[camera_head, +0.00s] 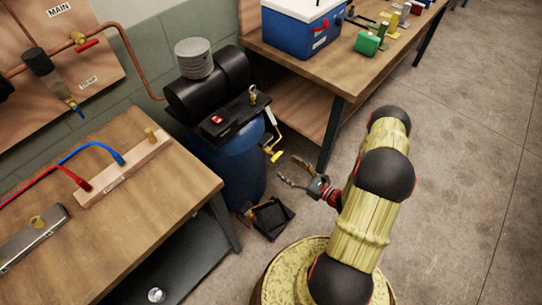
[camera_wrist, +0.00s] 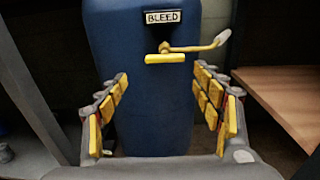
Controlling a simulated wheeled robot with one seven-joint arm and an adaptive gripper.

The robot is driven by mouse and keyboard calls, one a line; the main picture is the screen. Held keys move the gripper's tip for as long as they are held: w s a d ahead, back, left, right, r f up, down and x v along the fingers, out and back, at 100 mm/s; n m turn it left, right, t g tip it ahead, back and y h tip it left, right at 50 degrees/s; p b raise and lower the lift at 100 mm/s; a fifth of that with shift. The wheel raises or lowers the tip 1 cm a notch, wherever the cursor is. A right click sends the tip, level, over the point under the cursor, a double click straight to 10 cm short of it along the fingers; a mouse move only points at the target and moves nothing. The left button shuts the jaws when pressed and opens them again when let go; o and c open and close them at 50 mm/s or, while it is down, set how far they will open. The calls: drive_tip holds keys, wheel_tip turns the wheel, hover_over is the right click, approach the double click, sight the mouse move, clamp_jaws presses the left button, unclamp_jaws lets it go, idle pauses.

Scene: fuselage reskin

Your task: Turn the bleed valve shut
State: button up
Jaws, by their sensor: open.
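The bleed valve sits low on the front of the blue compressor tank (camera_head: 232,165), under a "BLEED" label (camera_wrist: 163,16). In the wrist view it shows a short yellow bar (camera_wrist: 165,58) lying nearly level and a brass-coloured arm (camera_wrist: 192,48) running right to a grey tip. In the head view the yellow part (camera_head: 276,156) stands out from the tank's right side. My gripper (camera_head: 289,169) is open and empty, pointing at the tank close to the valve. In the wrist view my gripper (camera_wrist: 162,76) has its padded fingers spread, with the bar between and slightly above the fingertips. No contact shows.
A wooden bench (camera_head: 130,235) with hoses stands left of the tank. Another bench (camera_head: 345,70) with a blue cooler (camera_head: 300,32) stands behind right; its lower shelf (camera_wrist: 285,90) is close on the right. A black tray (camera_head: 270,217) lies on the floor. Floor to the right is clear.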

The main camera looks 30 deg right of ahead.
sight(277, 156)
drive_tip(key=shift+t, duration=0.3)
drive_tip(key=shift+d+r+b+x, duration=0.15)
drive_tip(key=shift+b+x, duration=0.2)
drive_tip(key=shift+x, duration=0.95)
drive_tip(key=shift+d+r+b+x, duration=0.1)
drive_tip(key=shift+b+x, duration=0.3)
drive_tip(key=shift+x, duration=0.9)
drive_tip(key=shift+d+r+b+x, duration=0.15)
drive_tip(key=shift+b+x, duration=0.2)
drive_tip(key=shift+x, duration=0.9)
drive_tip(key=shift+w, duration=0.15)
drive_tip(key=shift+c, duration=0.6)
drive_tip(key=c, duration=1.1)
